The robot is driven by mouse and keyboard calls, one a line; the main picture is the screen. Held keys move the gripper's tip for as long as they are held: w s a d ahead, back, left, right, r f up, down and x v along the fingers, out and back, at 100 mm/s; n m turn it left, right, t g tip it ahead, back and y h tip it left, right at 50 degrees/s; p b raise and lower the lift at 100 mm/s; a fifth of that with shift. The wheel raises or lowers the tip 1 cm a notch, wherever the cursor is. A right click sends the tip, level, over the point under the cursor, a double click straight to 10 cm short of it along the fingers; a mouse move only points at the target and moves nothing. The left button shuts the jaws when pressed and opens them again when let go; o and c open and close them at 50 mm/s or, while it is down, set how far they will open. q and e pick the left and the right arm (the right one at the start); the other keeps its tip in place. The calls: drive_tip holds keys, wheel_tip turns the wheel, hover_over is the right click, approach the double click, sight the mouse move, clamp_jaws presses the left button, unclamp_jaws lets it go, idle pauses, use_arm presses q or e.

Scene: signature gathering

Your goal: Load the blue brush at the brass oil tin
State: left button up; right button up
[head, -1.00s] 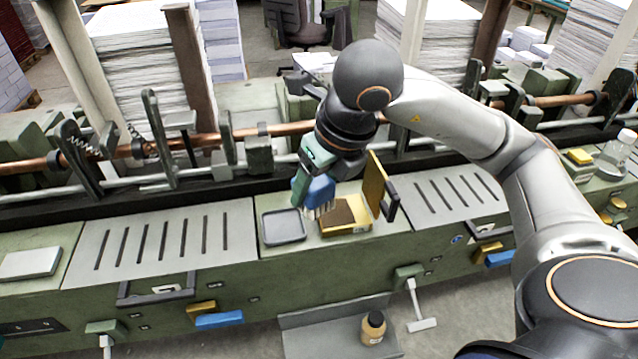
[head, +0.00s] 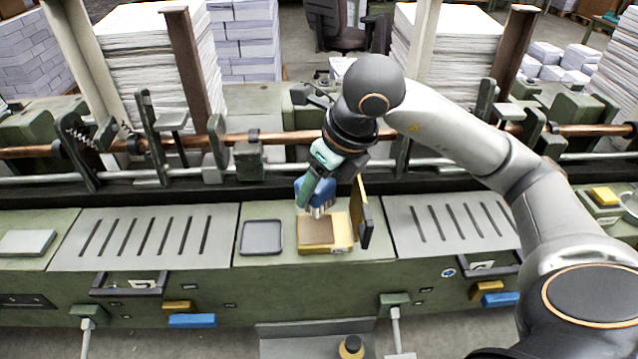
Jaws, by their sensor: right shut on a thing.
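The blue brush (head: 317,194) has a blue handle and pale bristles pointing down. My right gripper (head: 316,184) is shut on its handle. The brass oil tin (head: 340,225) is an open, yellow rectangular tin with a brown inside, on the green machine top. Its lid (head: 360,213) stands upright at the right side. The brush is over the back left part of the tin; whether the bristles touch the inside cannot be told. My left gripper is not in view.
A grey shallow tray (head: 261,238) lies left of the tin. Slotted grey plates (head: 150,238) flank the middle section. A copper rod (head: 280,138) with clamps runs behind. A bottle (head: 351,347) stands low in front.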

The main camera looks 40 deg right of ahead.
drive_tip(key=shift+d+f, duration=0.1)
drive_tip(key=shift+f, duration=0.05)
wheel_tip(320, 180, down, 6)
drive_tip(key=b, duration=0.4)
drive_tip(key=shift+r, duration=0.25)
drive_tip(key=shift+f+b, duration=0.15)
drive_tip(key=shift+b, duration=0.15)
drive_tip(key=shift+f+b, duration=0.6)
drive_tip(key=shift+b, duration=0.1)
idle(1.8)
drive_tip(key=shift+r, duration=0.1)
drive_tip(key=shift+r+p, duration=2.65)
drive_tip(key=shift+r, duration=0.85)
